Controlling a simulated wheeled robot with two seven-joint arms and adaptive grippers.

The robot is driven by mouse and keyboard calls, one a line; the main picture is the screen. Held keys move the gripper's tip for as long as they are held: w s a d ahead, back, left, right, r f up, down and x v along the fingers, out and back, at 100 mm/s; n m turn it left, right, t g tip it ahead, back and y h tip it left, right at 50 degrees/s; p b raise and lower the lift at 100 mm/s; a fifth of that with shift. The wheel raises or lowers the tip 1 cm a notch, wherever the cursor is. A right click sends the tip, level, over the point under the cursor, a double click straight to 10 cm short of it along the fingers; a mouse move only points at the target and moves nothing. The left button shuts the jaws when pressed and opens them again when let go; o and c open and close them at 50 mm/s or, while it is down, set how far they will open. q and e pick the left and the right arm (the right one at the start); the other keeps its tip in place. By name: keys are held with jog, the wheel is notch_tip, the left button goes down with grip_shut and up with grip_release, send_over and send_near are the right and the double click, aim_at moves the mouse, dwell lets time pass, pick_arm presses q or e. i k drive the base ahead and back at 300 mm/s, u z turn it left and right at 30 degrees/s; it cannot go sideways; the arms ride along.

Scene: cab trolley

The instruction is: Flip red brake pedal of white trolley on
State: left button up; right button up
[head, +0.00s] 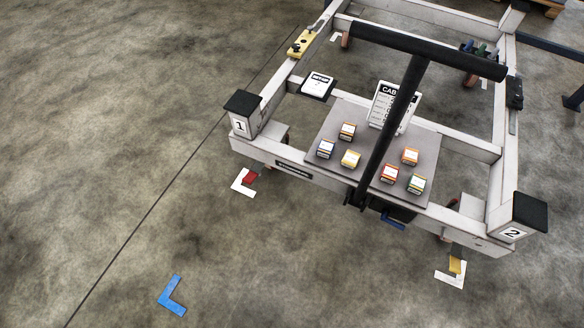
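The white trolley (292,163) stands at the upper right in the head view. The red brake pedal (250,178) shows low at its near left corner, just below the post marked 1 and above a white floor mark. The picture is too small to tell the pedal's tilt or whether it is on or off. A yellow pedal (455,265) shows at the near right corner, below the post marked 2. Neither of my grippers is in view.
A black T-shaped handle (402,104) rises over the trolley's deck (340,118), which carries several small boxes and a sign. White corner marks (239,184) and a blue one (171,297) lie on the floor.

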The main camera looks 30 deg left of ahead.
aim_at(249, 179)
jog(key=k, duration=0.5)
jog(key=u, duration=1.5)
jog(key=i, duration=0.9)
jog(key=z, duration=1.95)
